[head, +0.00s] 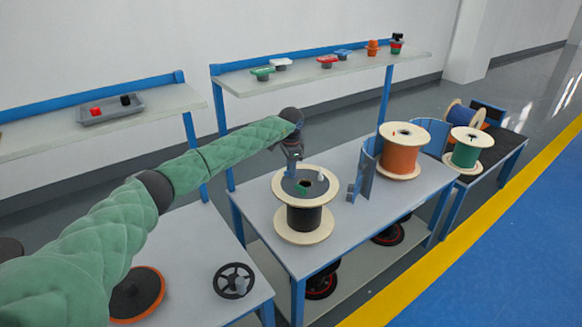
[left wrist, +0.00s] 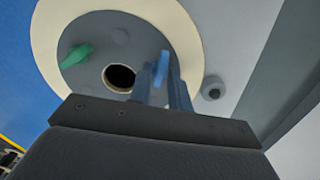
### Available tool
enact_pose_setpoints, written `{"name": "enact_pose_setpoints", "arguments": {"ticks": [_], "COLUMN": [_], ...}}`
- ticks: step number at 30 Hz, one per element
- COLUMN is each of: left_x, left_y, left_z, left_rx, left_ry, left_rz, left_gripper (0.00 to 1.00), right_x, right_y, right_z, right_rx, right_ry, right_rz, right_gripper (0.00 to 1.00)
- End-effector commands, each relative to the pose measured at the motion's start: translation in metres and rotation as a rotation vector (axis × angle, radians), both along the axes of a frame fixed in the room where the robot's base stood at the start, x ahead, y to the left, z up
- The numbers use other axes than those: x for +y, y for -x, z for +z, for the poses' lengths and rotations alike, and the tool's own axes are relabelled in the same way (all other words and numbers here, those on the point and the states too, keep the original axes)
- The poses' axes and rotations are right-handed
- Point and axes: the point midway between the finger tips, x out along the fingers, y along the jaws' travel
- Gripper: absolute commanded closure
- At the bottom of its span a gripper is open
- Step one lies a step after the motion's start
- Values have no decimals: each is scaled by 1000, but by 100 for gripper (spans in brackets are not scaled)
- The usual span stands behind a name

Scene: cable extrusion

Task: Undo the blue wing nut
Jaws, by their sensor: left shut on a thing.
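The black cable spool (head: 306,218) stands upright on the middle table, with pale flanges and a grey disc on top. The blue nut's lower part is hidden by the fingers. My right gripper is out of view.
An orange spool (head: 400,152) and a green spool (head: 467,150) stand to the right. A blue upright bracket (head: 366,170) is beside the black spool. A shelf (head: 345,68) with small coloured parts runs behind. A black handwheel (head: 234,281) lies on the near-left table.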

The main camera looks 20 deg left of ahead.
Motion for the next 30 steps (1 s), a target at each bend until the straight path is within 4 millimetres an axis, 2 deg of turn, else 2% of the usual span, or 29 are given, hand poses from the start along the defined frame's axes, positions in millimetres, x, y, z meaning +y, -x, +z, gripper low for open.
{"name": "enact_pose_setpoints", "arguments": {"ticks": [6, 10, 17, 29, 30], "left_x": [0, 0, 0, 0, 0], "left_y": [0, 1, 1, 1, 1], "left_z": [1, 0, 0, 0, 0], "left_rx": [-1, 0, 1, -1, -1], "left_ry": [-1, -1, -1, -1, -1], "left_rz": [126, 175, 216, 221, 221], "left_gripper": [100, 100, 100, 100, 75], "right_x": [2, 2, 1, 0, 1], "right_y": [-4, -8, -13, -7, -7], "right_z": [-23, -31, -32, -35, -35], "right_rx": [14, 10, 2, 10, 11], "right_ry": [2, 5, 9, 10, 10], "right_rz": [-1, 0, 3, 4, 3], "right_gripper": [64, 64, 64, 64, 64]}}
